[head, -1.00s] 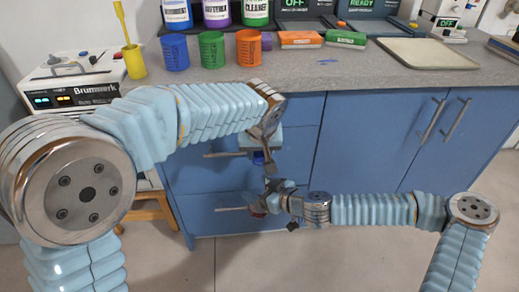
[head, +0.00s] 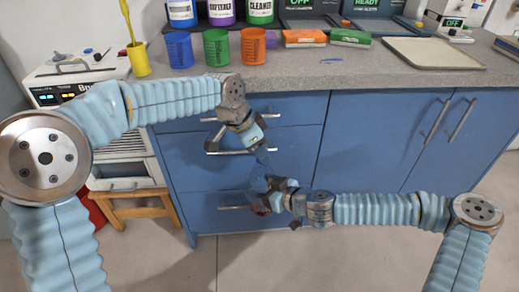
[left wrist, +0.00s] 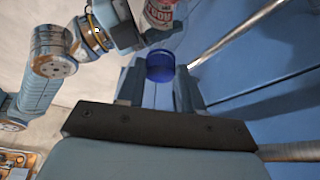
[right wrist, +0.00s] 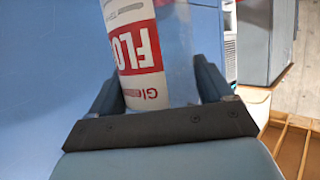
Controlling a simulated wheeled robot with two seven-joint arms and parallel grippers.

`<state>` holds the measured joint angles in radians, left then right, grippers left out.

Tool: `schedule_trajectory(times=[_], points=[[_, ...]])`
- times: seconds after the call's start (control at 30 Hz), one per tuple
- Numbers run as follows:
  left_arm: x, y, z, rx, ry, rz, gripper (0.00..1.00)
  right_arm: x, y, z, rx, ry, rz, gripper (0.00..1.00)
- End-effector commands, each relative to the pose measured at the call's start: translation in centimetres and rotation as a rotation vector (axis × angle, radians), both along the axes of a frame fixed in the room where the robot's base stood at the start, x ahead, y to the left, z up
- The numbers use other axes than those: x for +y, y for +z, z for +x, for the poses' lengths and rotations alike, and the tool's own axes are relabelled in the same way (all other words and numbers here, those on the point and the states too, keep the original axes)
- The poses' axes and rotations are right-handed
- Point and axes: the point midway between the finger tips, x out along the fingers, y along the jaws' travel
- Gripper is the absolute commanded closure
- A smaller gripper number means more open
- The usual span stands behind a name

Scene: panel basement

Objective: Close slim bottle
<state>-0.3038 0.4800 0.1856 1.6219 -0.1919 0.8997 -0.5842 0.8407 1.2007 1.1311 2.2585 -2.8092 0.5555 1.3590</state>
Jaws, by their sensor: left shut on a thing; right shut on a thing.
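The slim bottle (right wrist: 140,52), with a white and red label, stands between the fingers of my right gripper (right wrist: 160,80), which is shut on it. Part of the bottle (left wrist: 163,12) also shows at the top of the left wrist view. The blue cap (left wrist: 160,66) is between the fingers of my left gripper (left wrist: 159,84), which is shut on it. In the head view my left gripper (head: 260,150) is tilted, just above my right gripper (head: 270,195). Cap and bottle look apart; the bottle's mouth is hidden.
Blue drawers (head: 225,180) with metal handles (head: 228,151) stand close behind both grippers. The counter (head: 300,68) above carries cups, boxes and a tray (head: 430,53). A wooden stool (head: 137,208) stands at left.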

Motion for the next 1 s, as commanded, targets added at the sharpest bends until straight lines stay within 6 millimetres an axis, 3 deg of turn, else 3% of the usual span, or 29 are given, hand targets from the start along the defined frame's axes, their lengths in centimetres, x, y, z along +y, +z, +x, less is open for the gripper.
schedule_trajectory(times=[0.23, 0.27, 0.4, 0.7, 1.0], points=[[0.0, 0.0, 0.0, -0.001, -0.001, 0.001, 0.92, 0.0, 0.0, 0.0, 0.000, -0.001, 0.000, 1.00], [0.0, 0.0, 0.0, -0.001, -0.001, 0.001, 0.60, 0.0, 0.0, 0.0, 0.000, -0.001, 0.000, 1.00], [0.0, 0.0, 0.0, -0.002, 0.000, 0.002, 0.39, 0.0, 0.0, 0.0, 0.000, -0.001, 0.000, 1.00], [0.0, 0.3, 0.0, -0.002, 0.001, 0.001, 0.39, 0.0, 0.0, 0.0, 0.000, 0.000, 0.000, 1.00], [0.0, 3.9, 0.1, -0.004, 0.001, 0.001, 0.39, 0.0, 0.0, 0.0, 0.000, 0.000, 0.000, 1.00]])
